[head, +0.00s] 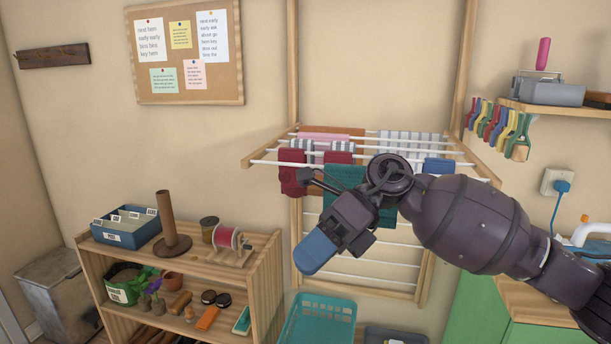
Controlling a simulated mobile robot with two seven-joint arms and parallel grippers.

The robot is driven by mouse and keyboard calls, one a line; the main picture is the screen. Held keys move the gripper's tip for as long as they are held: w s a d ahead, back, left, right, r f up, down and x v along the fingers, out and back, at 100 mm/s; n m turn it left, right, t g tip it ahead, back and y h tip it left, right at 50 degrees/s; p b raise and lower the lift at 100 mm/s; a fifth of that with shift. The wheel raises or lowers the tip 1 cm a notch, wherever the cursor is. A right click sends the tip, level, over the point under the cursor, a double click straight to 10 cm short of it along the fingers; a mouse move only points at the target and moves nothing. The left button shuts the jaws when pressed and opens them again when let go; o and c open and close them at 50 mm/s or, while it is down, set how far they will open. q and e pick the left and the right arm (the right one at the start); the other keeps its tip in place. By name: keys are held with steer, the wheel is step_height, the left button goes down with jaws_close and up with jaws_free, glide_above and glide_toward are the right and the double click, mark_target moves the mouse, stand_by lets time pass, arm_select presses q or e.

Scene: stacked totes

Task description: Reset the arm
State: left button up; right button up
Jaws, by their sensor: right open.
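My right arm comes in from the right edge and reaches across the front of the drying rack. My right gripper (318,252) hangs at its end, pointing down and to the left, with a blue part at its tip. It is open, and I see no object held in it. It appears in front of the rack and above the teal basket, apart from the shelf at the left. My left gripper is not in view.
A wall drying rack (262,162) with hung cloths is partly hidden behind my arm. A wooden shelf (265,262) with several items stands at the left. A teal basket (322,312) is below. A green cabinet (475,305) is at the right.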

steer(key=d+f+n+t, duration=0.7)
steer(key=f+n+t, duration=0.5)
steer(key=n, duration=0.6)
steer(key=d+f+n+t, duration=0.7)
steer(key=f+n+t, duration=0.5)
steer(key=n, duration=0.5)
steer(key=s+d+f+m+g+h, duration=0.3)
steer(key=s+d+f+m+h, duration=0.2)
steer(key=s+f, duration=0.4)
steer(key=s+d+f+m+g+h, duration=0.3)
steer(key=s+d+f+m+h, duration=0.2)
steer(key=s+f, duration=0.5)
steer(key=d+m, duration=0.2)
steer(key=d, duration=0.1)
steer(key=shift+f, duration=0.3)
